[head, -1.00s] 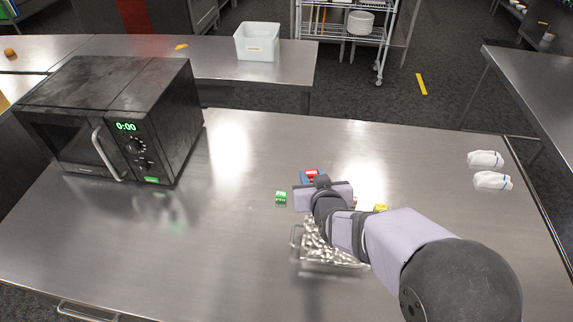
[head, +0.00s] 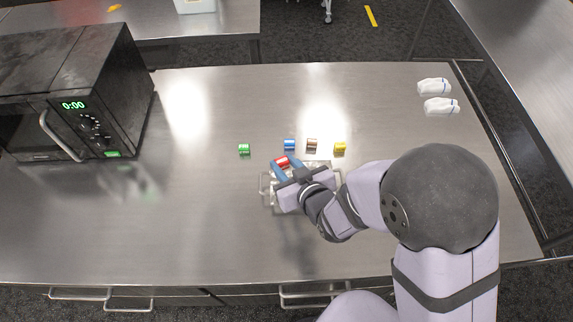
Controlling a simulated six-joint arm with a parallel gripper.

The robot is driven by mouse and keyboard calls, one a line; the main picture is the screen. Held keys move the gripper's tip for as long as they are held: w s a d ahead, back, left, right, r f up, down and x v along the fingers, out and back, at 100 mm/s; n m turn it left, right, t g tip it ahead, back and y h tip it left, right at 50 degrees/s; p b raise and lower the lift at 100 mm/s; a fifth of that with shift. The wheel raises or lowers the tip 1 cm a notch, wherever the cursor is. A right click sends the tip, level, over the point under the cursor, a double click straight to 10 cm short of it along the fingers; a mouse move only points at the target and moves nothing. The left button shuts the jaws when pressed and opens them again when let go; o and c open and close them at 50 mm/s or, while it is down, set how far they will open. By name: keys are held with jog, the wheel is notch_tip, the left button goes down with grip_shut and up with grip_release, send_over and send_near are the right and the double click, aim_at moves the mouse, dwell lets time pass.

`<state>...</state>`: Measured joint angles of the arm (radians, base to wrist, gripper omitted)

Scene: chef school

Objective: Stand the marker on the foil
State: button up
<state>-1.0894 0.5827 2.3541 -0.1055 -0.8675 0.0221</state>
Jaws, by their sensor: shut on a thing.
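My gripper (head: 282,164) has blue fingers and is shut on a small red cylinder (head: 282,161), which looks like the marker. The cylinder is at the far edge of a shiny, crumpled foil surface (head: 270,192) in a tray with wire handles. My gripper and wrist hide much of the foil. I cannot tell whether the red cylinder touches the foil or is above it.
A green (head: 244,150), a blue (head: 289,144), a brown (head: 312,145) and a yellow cylinder (head: 340,148) stand behind the tray on the steel table (head: 200,220). A black microwave (head: 75,90) is at left. White cloth bundles (head: 440,107) lie at back right.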

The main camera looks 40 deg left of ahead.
jog(key=shift+f, duration=0.15)
jog(key=shift+f+b, duration=2.5)
jog(key=shift+f, duration=0.75)
jog(key=shift+s+d+f+b, duration=0.1)
jog(key=shift+d+f+b, duration=0.1)
jog(key=shift+f+b, duration=0.6)
jog(key=shift+d+f, duration=0.1)
jog(key=shift+f, duration=0.35)
jog(key=o, duration=1.2)
jog(key=shift+r, duration=0.15)
